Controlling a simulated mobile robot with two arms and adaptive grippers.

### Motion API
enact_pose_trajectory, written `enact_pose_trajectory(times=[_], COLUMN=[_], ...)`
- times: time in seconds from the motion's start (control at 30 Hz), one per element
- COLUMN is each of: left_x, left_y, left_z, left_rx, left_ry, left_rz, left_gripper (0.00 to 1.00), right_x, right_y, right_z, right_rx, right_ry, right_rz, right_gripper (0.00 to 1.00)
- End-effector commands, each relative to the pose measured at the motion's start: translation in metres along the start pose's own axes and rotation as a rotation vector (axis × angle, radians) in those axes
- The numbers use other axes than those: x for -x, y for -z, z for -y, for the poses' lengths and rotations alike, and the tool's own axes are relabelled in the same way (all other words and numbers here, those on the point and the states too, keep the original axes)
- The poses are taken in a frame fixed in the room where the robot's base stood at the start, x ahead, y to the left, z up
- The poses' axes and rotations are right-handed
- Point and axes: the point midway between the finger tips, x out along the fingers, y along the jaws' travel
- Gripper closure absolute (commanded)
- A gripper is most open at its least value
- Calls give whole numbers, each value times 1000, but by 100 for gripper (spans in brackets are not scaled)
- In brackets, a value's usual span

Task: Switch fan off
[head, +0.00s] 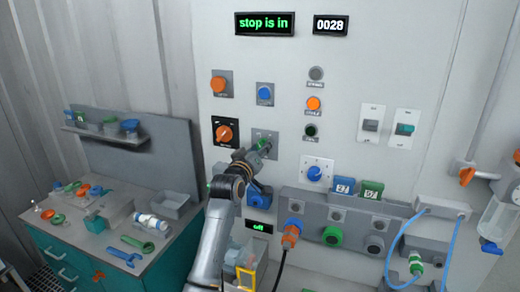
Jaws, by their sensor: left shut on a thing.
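My left gripper (265,146) reaches up to the wall panel and is shut on a small control on a grey plate (257,134). The fingers hide most of that control, so its shape and position cannot be told. No label reading "fan" is legible, and no fan is recognisable. Two rocker switches sit on white plates to the right, one grey (371,125) and one teal (405,129). A small display (260,226) below the gripper reads "off" in green. My right gripper is not in view.
An orange rotary knob (225,133), a blue button (264,93) and a blue dial (314,173) surround the gripper. Sockets with an orange plug (291,233) project below. A cluttered teal bench (62,262) stands left. Upper displays read "stop is in" (264,23) and "0028" (330,25).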

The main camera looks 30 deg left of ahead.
Motion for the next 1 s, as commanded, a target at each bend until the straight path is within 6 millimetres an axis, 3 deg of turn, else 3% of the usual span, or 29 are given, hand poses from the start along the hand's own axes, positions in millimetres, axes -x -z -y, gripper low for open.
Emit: enact_pose_trajectory(times=[0.07, 0.1, 0.17, 0.57, 0.77, 1.0], left_x=[0, 0, 0, 4, 33, 84], left_y=[0, 0, 0, 0, 0, -1], left_z=[0, 0, 0, 0, 0, 0], left_rx=[3, 3, 2, 0, -1, 0], left_ry=[-1, -1, -1, -1, -1, 0], left_rz=[-1, -1, -1, -1, -1, 0], left_gripper=[89, 49, 37, 36, 36, 36], right_x=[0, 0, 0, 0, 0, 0], right_y=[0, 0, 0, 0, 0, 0], right_z=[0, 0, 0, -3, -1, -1], right_rx=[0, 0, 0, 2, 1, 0], right_ry=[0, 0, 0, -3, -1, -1], right_rz=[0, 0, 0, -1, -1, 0], right_gripper=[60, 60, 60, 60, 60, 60])
